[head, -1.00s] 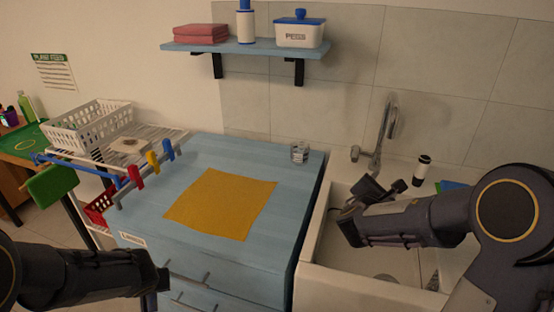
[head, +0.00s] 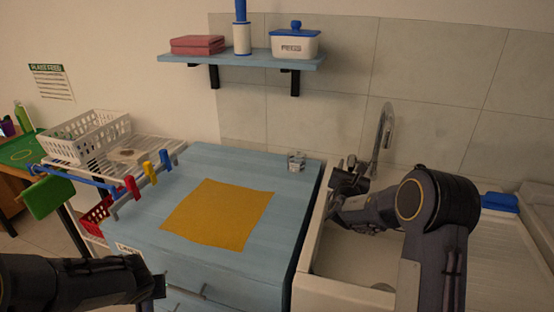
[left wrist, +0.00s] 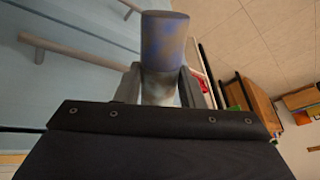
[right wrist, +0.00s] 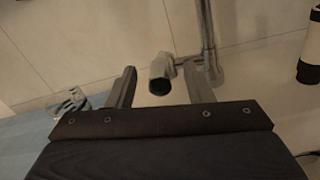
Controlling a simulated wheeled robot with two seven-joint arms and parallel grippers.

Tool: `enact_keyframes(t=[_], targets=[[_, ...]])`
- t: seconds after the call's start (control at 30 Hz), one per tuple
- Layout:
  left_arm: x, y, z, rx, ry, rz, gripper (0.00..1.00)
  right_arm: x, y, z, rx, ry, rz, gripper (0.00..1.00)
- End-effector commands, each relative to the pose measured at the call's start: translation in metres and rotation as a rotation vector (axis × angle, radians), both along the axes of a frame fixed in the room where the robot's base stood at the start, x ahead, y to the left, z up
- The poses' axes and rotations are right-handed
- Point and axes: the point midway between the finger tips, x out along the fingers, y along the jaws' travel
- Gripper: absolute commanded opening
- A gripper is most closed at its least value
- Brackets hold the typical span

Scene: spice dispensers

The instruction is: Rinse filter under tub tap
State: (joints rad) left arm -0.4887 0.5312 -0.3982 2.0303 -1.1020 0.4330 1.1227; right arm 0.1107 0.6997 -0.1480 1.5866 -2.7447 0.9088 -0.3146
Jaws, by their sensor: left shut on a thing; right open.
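The tap (head: 384,135) rises behind the white tub (head: 310,292). My right gripper (head: 345,180) is over the tub's back left, next to the tap's base. In the right wrist view it is open, with the tap's stubby grey knob (right wrist: 160,78) between or just beyond its fingers; contact cannot be told. The tap's pipe (right wrist: 207,35) stands right of it.
The blue cabinet top left of the tub carries a yellow cloth (head: 217,214) and a small glass jar (head: 297,162). A black-and-white bottle (right wrist: 311,50) stands right of the tap. A shelf (head: 245,60) hangs above.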

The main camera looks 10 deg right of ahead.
Motion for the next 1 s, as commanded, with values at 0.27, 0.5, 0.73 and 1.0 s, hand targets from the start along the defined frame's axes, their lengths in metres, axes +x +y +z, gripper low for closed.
enact_keyframes(t=[0.27,0.5,0.73,1.0], targets=[[0.0000,0.0001,0.0026,0.000,0.000,0.000,0.12,0.0110,-0.0070,-0.0004,0.001,0.001,0.000,0.47],[0.0000,0.0000,0.0025,0.000,0.000,0.000,0.12,0.0110,-0.0068,-0.0001,0.000,0.000,0.000,0.39],[0.0001,0.0000,0.0025,0.000,0.000,0.000,0.12,0.0108,-0.0067,0.0000,0.000,0.000,0.000,0.09],[0.0001,0.0000,0.0038,0.000,0.000,0.000,0.12,0.0111,-0.0068,0.0023,0.004,0.007,0.000,0.00]])
